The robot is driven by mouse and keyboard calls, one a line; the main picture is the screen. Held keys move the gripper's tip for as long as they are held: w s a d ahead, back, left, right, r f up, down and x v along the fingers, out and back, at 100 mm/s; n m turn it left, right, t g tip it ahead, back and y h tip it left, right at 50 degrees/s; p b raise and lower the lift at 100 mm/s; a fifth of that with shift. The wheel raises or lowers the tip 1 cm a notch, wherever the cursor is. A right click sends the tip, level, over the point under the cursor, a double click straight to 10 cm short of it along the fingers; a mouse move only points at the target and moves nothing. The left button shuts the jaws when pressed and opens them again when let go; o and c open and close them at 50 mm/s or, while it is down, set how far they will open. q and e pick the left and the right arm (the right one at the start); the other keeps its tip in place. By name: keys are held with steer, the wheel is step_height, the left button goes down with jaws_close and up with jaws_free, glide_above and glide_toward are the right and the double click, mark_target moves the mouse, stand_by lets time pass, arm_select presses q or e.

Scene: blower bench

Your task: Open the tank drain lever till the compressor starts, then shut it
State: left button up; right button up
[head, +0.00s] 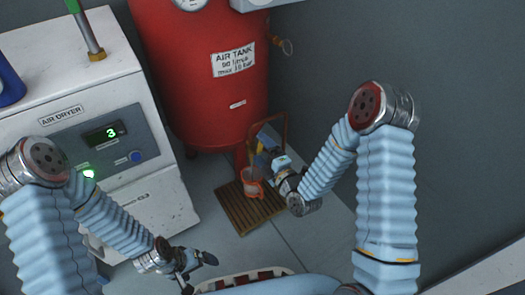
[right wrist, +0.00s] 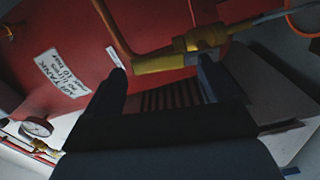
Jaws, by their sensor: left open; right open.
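The red air tank (head: 200,75) stands at the back centre of the head view. Below it, beside a copper pipe (head: 284,128), a yellow drain lever (head: 262,139) shows, partly covered by my right gripper (head: 266,152). In the right wrist view, the yellow lever (right wrist: 160,65) and a brass valve body (right wrist: 205,39) lie just past the tips of my open right gripper (right wrist: 162,78). I cannot tell whether the fingers touch the lever. My left gripper (head: 197,272) is open and empty, low in front of the air dryer.
A dark wall bounds the right. Grey floor is clear beside the mat.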

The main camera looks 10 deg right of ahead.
steer(key=p+v, duration=0.6)
steer(key=v, duration=0.7)
steer(key=shift+s, duration=0.4)
steer(key=shift+p, duration=0.3)
steer(key=s+a+f+m+g+h+p, duration=0.1)
steer(key=s+a+f+m+g+p, duration=0.1)
steer(key=s+m+g, duration=0.3)
steer(key=s+a+f+m+g+h+p, duration=0.1)
steer(key=s+a+f+m+g+p, duration=0.2)
steer(key=m+g, duration=0.8)
steer(key=s+f+m+p, duration=0.1)
steer(key=s+m+p, duration=0.1)
steer(key=m, duration=0.3)
steer(key=shift+s+a+f+m, duration=0.3)
steer(key=shift+s+f+m, duration=0.1)
steer(key=shift+s, duration=0.25)
